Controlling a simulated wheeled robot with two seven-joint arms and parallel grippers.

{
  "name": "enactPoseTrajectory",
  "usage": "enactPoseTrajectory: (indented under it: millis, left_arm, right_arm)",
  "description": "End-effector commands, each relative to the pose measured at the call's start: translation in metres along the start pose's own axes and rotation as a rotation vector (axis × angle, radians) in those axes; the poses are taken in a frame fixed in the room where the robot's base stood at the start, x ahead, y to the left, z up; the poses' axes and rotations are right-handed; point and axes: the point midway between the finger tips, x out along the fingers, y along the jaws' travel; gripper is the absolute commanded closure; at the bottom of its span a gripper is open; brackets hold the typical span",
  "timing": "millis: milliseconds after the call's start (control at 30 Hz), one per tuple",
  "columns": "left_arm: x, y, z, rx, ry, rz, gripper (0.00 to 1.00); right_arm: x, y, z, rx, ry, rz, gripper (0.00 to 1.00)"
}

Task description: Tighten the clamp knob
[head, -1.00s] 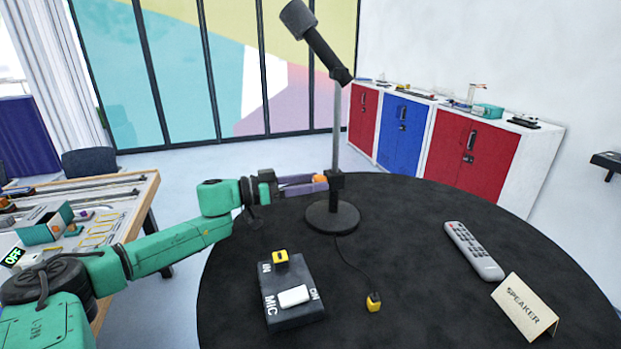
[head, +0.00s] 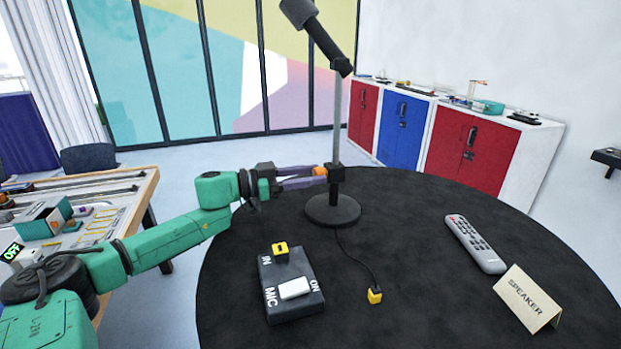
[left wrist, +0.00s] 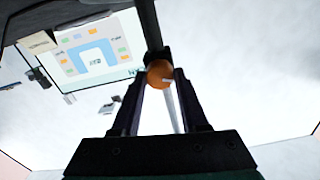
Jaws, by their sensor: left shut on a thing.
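An orange clamp knob (head: 320,171) sits on the dark clamp (head: 336,174) around the grey pole (head: 337,115) of the microphone stand. My left gripper (head: 314,173) is shut on the knob from the left side of the pole. In the left wrist view the round orange knob (left wrist: 160,73) shows between the two fingertips. The microphone (head: 318,32) tilts at the top of the pole. The round stand base (head: 332,209) rests on the black table. My right gripper is not in view.
On the round black table (head: 400,240) lie a MIC box (head: 290,285), a cable with a yellow plug (head: 375,296), a remote (head: 475,243) and a SPEAKER card (head: 527,298). A wooden workbench (head: 147,190) stands at the left.

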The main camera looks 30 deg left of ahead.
Motion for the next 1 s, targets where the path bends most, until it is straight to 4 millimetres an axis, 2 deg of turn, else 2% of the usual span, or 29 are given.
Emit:
enactPoseTrajectory:
  millis: [1000]
  left_arm:
    - [0.000,0.003,0.003,0.932,0.001,-0.001,1.00]
  right_arm:
    - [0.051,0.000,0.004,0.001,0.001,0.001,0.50]
